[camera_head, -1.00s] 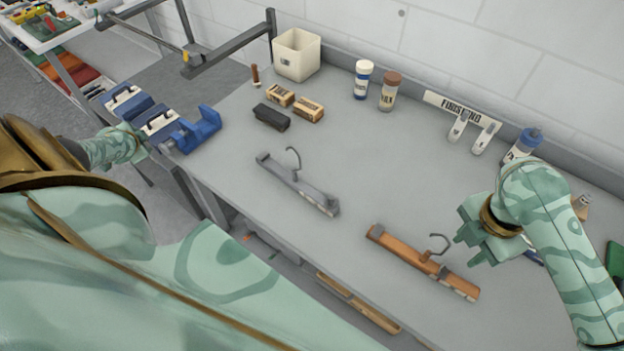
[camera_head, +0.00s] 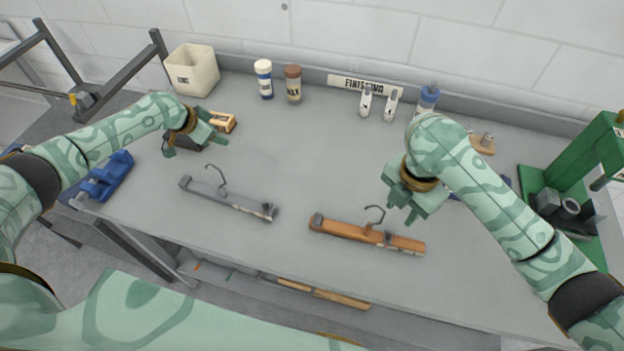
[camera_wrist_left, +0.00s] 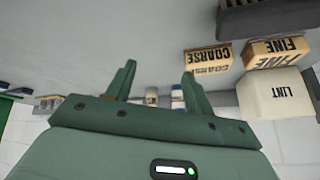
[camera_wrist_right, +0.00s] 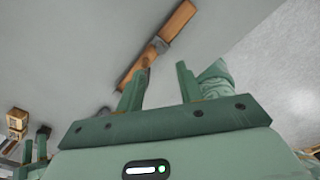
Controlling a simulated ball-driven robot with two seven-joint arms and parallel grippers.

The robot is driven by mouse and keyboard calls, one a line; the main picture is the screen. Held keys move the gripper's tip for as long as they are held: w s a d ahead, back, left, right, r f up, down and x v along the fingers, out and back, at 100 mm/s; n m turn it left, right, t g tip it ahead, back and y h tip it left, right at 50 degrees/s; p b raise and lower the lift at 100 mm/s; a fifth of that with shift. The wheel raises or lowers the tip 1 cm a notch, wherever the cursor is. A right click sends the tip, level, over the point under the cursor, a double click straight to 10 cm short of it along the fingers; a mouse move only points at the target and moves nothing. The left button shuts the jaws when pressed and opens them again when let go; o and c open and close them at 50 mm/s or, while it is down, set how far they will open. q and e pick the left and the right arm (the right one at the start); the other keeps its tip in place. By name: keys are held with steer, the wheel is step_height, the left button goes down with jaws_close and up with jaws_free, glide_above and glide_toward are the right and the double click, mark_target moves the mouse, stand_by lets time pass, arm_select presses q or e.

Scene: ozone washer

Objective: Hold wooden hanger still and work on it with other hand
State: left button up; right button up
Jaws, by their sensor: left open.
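The wooden hanger (camera_head: 345,231), orange-brown with a dark metal hook, lies near the front edge of the grey bench in the head view. It also shows ahead of the fingers in the right wrist view (camera_wrist_right: 178,22). My right gripper (camera_head: 400,208) is above the bench, just behind and right of the hook, apart from the hanger. Its fingers are open and empty in the right wrist view (camera_wrist_right: 161,82). My left gripper (camera_head: 210,140) is at the bench's left side, beyond a grey hanger (camera_head: 232,201). Its fingers are open and empty in the left wrist view (camera_wrist_left: 157,85).
COARSE (camera_wrist_left: 207,58) and FINE (camera_wrist_left: 274,52) blocks and a LINT bin (camera_head: 192,70) are near my left gripper. A blue vise (camera_head: 107,176) is at the left edge, a green machine (camera_head: 590,165) at right. Bottles line the back; the bench's middle is clear.

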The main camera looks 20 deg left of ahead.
arm_select(q)
steer(key=d+r+m+g+h, duration=0.1)
steer(key=d+m+g+h, duration=0.1)
steer(key=d, duration=1.1)
steer(key=m+g+y, duration=0.4)
steer(key=m, duration=0.6)
glide_toward(327, 223)
step_height(327, 223, down, 9)
steer(key=shift+f, duration=0.2)
jaws_close()
